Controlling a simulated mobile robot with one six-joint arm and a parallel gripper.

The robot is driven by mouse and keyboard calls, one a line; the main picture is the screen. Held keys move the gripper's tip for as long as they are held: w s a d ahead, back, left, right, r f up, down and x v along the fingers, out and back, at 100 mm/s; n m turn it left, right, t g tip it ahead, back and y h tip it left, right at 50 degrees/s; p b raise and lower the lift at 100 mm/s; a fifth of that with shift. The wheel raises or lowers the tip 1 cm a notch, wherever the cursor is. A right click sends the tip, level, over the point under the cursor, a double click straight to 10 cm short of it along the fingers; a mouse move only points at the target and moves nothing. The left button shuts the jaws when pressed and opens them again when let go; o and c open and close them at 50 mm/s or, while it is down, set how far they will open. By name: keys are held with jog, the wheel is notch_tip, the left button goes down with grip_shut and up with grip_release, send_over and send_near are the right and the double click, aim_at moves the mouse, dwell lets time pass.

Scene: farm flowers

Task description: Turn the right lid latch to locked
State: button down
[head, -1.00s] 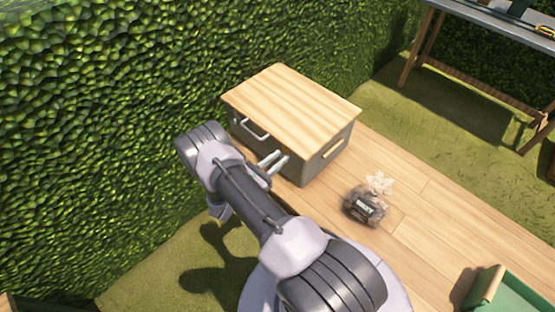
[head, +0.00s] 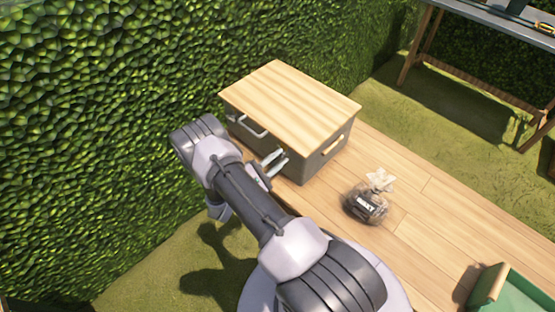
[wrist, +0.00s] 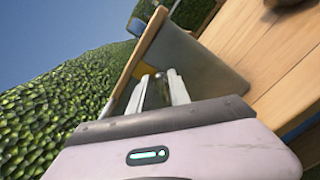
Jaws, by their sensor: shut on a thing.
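The grey box (head: 318,163) with a pale wooden lid (head: 290,92) stands on the planks beside the hedge. My gripper (head: 275,157) is at the right part of its front face, just below the lid edge. In the wrist view my gripper (wrist: 159,80) has its two fingers close together against that face (wrist: 195,62), shut on a small dark part between the tips, apparently the right latch. The fingers hide most of the latch, so I cannot tell its angle. A light metal handle (head: 254,129) is on the front, left of my gripper.
A wooden grip (head: 333,146) is on the box's right side. A tied bag with a dark label (head: 365,205) sits on the planks to the right. A green tray (head: 510,294) is at lower right, and a workbench (head: 480,25) at upper right. The hedge (head: 110,130) rises close on the left.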

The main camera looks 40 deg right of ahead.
jog(key=shift+s+f+m+b, duration=0.15)
jog(key=shift+m+b, duration=0.25)
jog(key=shift+m, duration=1.1)
jog(key=shift+f+m+b, duration=0.2)
jog(key=shift+m+b, duration=0.2)
jog(key=shift+m, duration=1.1)
jog(key=shift+s+f+m+b, duration=0.15)
jog(key=shift+m+b, duration=0.25)
jog(key=shift+m, duration=1.1)
jog(key=shift+w, duration=0.1)
jog(key=c, duration=1.2)
grip_release()
jog(key=shift+c, duration=0.2)
jog(key=s+a+p, duration=0.1)
jog(key=a+p, duration=0.2)
jog(key=a, duration=1.4)
jog(key=shift+s+a, duration=0.2)
